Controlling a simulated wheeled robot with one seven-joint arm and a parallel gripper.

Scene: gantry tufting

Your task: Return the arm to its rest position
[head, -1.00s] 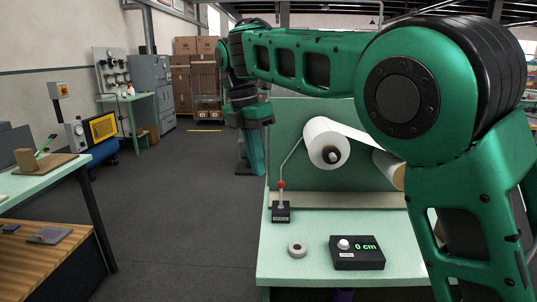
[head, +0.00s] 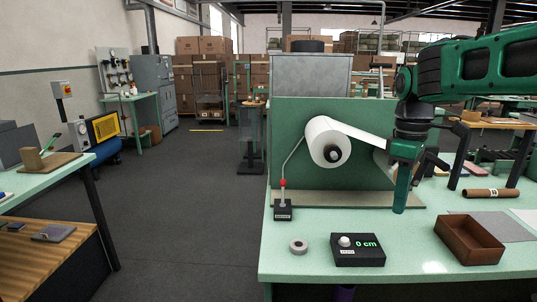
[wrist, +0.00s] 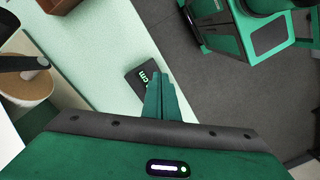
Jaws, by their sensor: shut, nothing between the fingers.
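My gripper (head: 402,207) hangs at the end of my green arm on the right side of the head view, pointing down in front of the right end of the green panel. It is shut and empty. In the wrist view the closed green fingers (wrist: 160,80) stick out from the housing, over the pale table and the black counter box (wrist: 141,78). In the head view that box reads 0 cm (head: 357,249), and the gripper is above and to the right of it.
A white roll (head: 328,142) is mounted on the green panel (head: 300,115). A brown tray (head: 469,244) stands at right. Open floor (head: 190,200) lies left of the table.

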